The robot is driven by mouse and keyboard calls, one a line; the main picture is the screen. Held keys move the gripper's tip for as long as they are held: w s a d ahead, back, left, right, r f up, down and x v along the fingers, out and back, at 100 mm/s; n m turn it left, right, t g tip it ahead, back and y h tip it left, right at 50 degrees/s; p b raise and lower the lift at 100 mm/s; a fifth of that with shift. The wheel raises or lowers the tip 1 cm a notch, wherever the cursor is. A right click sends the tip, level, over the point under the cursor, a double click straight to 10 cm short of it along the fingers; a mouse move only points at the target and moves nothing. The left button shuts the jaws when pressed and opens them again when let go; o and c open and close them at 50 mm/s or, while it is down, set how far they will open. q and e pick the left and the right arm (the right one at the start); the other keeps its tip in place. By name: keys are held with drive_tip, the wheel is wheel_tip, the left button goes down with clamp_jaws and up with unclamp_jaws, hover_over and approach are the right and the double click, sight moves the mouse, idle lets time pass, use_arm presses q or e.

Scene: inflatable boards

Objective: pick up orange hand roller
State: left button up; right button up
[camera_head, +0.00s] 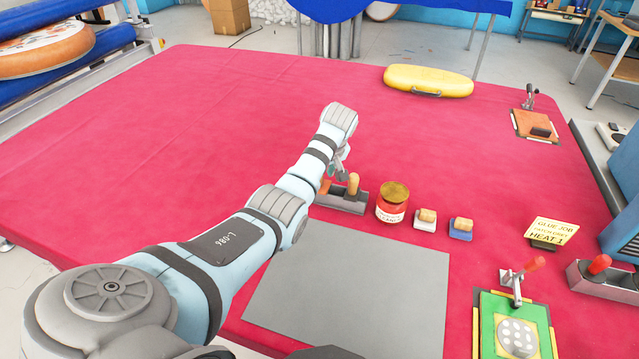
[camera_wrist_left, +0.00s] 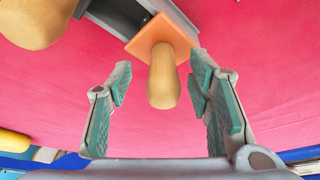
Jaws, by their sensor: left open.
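The orange hand roller shows in the left wrist view as a square orange plate (camera_wrist_left: 155,38) with a rounded wooden handle (camera_wrist_left: 164,80). In the head view only a small orange part (camera_head: 325,186) shows beside my left gripper (camera_head: 340,168), at a grey rack (camera_head: 342,204). My left gripper in the left wrist view (camera_wrist_left: 160,76) is open, with its green-padded fingers on either side of the wooden handle. I see a gap on both sides of the handle. The roller's lower part is hidden. My right gripper is not in view.
A second wooden handle (camera_head: 353,184) stands close by in the rack. A red tin (camera_head: 393,203) and two wooden-knobbed blocks (camera_head: 426,219) stand right of it. A grey mat (camera_head: 350,290) lies in front.

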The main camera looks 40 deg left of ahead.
use_arm(q)
drive_tip(key=shift+w+a+f, duration=0.1)
drive_tip(key=shift+a+f, duration=0.1)
drive_tip(key=shift+f, duration=0.35)
drive_tip(key=shift+r, duration=0.1)
drive_tip(key=shift+s, duration=0.2)
drive_tip(key=shift+c, duration=1.2)
clamp_jaws()
drive_tip(key=shift+w+r, duration=0.1)
drive_tip(key=shift+r, duration=0.05)
wheel_tip(320, 180, up, 20)
drive_tip(key=p, duration=0.2)
drive_tip(key=shift+c, duration=2.1)
unclamp_jaws()
clamp_jaws()
